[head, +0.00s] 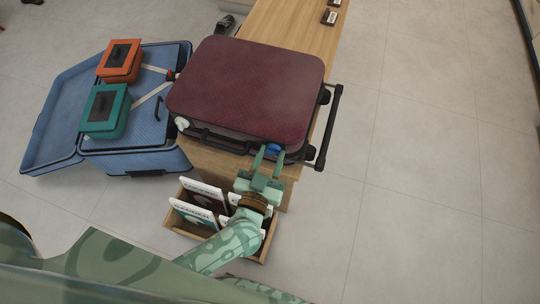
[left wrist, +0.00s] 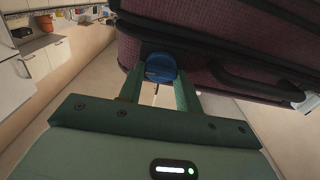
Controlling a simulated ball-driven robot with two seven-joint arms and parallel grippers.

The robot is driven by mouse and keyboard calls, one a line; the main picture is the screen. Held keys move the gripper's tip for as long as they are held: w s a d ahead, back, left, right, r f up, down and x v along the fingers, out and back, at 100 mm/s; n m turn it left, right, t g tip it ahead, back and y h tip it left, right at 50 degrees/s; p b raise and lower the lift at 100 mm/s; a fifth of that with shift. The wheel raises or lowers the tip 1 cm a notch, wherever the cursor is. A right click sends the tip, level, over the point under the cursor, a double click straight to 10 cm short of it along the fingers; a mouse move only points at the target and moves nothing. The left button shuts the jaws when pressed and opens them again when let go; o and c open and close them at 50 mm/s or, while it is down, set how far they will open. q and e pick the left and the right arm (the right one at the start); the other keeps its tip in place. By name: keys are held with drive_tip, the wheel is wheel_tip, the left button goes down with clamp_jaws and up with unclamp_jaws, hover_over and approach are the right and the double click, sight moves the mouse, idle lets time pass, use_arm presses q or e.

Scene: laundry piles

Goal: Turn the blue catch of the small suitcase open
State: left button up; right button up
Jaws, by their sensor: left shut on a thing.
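The small suitcase (head: 245,88) is dark maroon and lies flat and closed on a wooden bench. Its blue catch (head: 273,148) is on the front side, near the right corner. In the left wrist view the blue catch (left wrist: 160,68) sits between the two green fingers. My left gripper (head: 267,158) is in front of the suitcase, shut on the blue catch; the fingers partly hide its sides. A white catch (head: 182,123) is at the left end of the same side, with a dark carry handle (head: 222,141) between them. My right gripper is in neither view.
A wooden box (head: 178,222) with upright cards stands below my left arm. An open blue suitcase (head: 58,125) with an orange case (head: 120,61) and a teal case (head: 105,111) lies at left. The bench (head: 290,25) runs back. The floor at right is clear.

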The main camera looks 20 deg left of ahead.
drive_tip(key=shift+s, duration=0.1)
use_arm(q)
drive_tip(key=n+p, duration=0.1)
drive_tip(key=n, duration=0.1)
drive_tip(key=shift+r+n, duration=0.1)
drive_tip(key=shift+n, duration=0.3)
drive_tip(key=n+p, duration=0.1)
drive_tip(key=n, duration=0.2)
drive_tip(key=shift+a+n, duration=0.1)
drive_tip(key=shift+n, duration=0.2)
drive_tip(key=n, duration=0.3)
drive_tip(key=shift+f+n+p, duration=0.2)
drive_tip(key=shift+n+p, duration=0.1)
drive_tip(key=shift+s+a+f+n, duration=0.1)
drive_tip(key=shift+n, duration=1.9)
drive_tip(key=shift+f+n, duration=0.1)
drive_tip(key=shift+n, duration=1.9)
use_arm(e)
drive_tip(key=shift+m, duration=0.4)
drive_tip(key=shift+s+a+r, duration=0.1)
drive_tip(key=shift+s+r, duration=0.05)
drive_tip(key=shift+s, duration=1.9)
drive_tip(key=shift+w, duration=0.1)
